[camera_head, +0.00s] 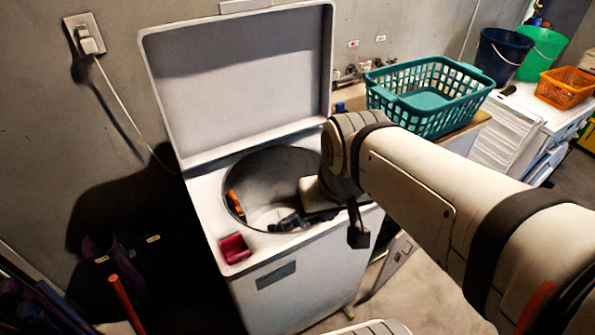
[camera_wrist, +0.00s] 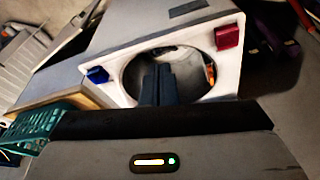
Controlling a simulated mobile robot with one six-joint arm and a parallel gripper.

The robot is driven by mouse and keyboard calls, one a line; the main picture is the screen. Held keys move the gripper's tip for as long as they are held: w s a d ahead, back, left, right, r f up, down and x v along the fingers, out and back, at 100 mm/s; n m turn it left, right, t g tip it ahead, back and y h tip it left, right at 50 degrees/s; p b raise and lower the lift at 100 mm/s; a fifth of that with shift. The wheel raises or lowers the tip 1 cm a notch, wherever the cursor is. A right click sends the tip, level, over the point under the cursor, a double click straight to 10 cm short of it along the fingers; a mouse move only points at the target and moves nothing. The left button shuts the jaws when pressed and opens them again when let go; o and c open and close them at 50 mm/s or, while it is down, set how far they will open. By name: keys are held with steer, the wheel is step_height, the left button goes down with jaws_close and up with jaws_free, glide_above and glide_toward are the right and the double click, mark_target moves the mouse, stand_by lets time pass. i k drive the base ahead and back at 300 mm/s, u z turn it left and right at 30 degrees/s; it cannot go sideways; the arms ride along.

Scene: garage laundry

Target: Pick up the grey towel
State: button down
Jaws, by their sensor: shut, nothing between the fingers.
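I cannot make out a grey towel in either view. The open top-loading washer (camera_head: 215,190) stands against the wall with its lid up, and its round opening also shows in the wrist view (camera_wrist: 127,78). My gripper (camera_head: 287,222) reaches into the opening. Its two dark fingers (camera_wrist: 157,72) are together, with nothing seen between them. An orange item (camera_head: 235,203) is at the left inner side of the drum. The drum's floor looks pale and is partly hidden by my gripper and arm.
A red box (camera_head: 235,248) sits on the washer's front left corner, and a blue item (camera_head: 341,107) is at its back right. A teal basket (camera_head: 430,92) stands on the counter to the right, with buckets (camera_head: 502,55) and an orange basket (camera_head: 567,88) beyond. The raised lid (camera_head: 240,80) blocks the back.

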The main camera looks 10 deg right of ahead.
mark_target(295, 221)
steer(key=u, duration=0.05)
steer(key=k, duration=1.4)
steer(key=z, duration=0.6)
steer(key=i, duration=1.85)
steer(key=u, duration=0.65)
